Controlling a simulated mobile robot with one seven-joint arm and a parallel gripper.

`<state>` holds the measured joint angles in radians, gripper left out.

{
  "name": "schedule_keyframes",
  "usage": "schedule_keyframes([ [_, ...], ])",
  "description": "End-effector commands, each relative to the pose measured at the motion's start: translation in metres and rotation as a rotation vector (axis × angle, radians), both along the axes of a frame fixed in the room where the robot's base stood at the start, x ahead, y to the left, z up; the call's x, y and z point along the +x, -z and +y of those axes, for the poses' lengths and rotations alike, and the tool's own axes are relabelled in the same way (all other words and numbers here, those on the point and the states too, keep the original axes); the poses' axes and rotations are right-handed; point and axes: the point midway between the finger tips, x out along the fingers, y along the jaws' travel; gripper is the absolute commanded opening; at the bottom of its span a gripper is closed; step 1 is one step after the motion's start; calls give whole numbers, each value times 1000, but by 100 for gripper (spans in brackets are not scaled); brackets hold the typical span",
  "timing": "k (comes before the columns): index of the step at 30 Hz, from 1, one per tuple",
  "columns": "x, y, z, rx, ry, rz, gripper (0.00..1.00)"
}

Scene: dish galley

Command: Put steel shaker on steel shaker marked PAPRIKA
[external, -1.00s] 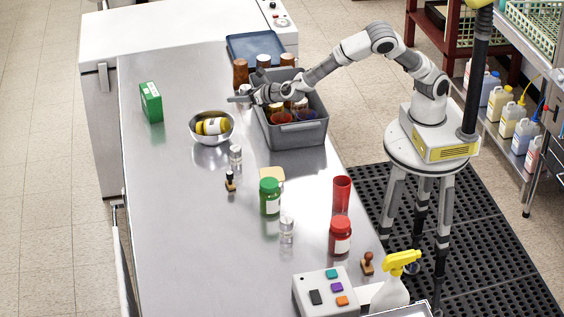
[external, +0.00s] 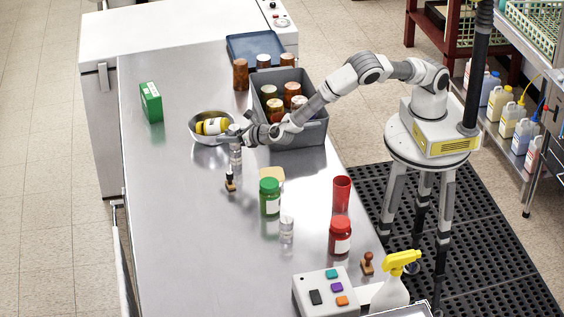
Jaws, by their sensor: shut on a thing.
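My gripper (external: 229,139) is shut on a small steel shaker (external: 235,128), largely hidden by the fingers. It is directly above another steel shaker (external: 236,161) standing upright on the steel counter, just in front of the metal bowl. The two shakers line up in this view; I cannot tell whether they touch. A third steel shaker (external: 286,231) stands nearer the front, right of centre. No label is legible here, so I cannot read which one says PAPRIKA.
A bowl (external: 207,138) with a yellow jar is close behind my gripper. A grey bin (external: 301,138) of jars stands to the right. A dark stamp (external: 230,182) and green jar (external: 270,198) stand in front. The counter's left side is mostly clear.

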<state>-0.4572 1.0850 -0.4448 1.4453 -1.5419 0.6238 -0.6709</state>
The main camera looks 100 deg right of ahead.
Motion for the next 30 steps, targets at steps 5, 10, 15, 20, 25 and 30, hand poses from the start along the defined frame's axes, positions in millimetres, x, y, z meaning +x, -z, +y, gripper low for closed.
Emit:
schedule_keyframes([
  [5, 0, -1, 0, 0, 0, -1, 0],
  [10, 0, 2, 0, 0, 0, -1, 54],
  [15, 0, 2, 0, 0, 0, -1, 79],
  [20, 0, 2, 0, 1, 0, -1, 79],
  [25, 0, -1, 0, 0, 0, -1, 79],
  [30, -14, -9, 15, 1, -1, -1, 79],
])
